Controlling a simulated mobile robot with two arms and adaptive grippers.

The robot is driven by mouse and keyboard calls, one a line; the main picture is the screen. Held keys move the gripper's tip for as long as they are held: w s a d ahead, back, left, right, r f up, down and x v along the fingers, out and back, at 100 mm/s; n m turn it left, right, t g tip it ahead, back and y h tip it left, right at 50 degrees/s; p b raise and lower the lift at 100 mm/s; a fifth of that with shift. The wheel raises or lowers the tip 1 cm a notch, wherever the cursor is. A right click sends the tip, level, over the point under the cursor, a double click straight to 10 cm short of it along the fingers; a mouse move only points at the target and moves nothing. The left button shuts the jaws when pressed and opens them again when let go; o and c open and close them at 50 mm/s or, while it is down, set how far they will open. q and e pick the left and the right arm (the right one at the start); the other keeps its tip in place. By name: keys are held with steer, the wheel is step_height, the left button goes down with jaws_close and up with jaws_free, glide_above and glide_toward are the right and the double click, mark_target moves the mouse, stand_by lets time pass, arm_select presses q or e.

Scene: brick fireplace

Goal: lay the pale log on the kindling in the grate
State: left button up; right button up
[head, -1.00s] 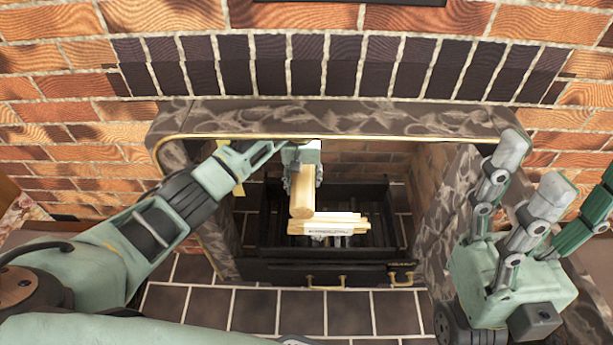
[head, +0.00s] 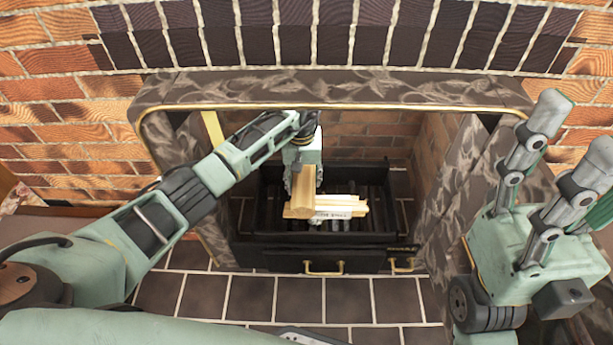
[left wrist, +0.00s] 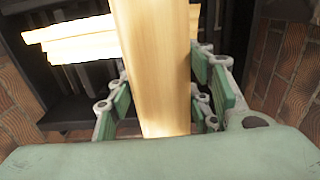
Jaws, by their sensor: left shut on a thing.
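The pale log (head: 303,190) is in my left gripper (head: 304,172), inside the fireplace opening. The log points toward the front of the grate, over the left part of the kindling (head: 345,206). I cannot tell whether it touches the kindling. In the left wrist view the log (left wrist: 158,70) runs between the fingers of the left gripper (left wrist: 165,100), with the kindling (left wrist: 72,40) beyond it to the left. The kindling lies in the black grate (head: 285,243). My right gripper (head: 560,155) is at the right, its fingers spread and empty.
The marbled surround (head: 330,92) frames the opening above and at both sides. Brass handles (head: 324,268) stick out at the grate's front. The tiled hearth (head: 250,298) in front is clear.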

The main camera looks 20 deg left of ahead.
arm_select(q)
steer(key=shift+w+a+r, duration=0.15)
steer(key=shift+w+a, duration=0.05)
steer(key=shift+w, duration=0.1)
steer(key=shift+w+a+f, duration=0.1)
steer(key=shift+w+f, duration=0.05)
steer(key=shift+f, duration=0.15)
steer(key=shift+f+b, duration=0.5)
steer(key=shift+b, duration=0.15)
steer(key=o, duration=1.6)
steer(key=shift+c, duration=0.2)
steer(key=shift+s, duration=0.2)
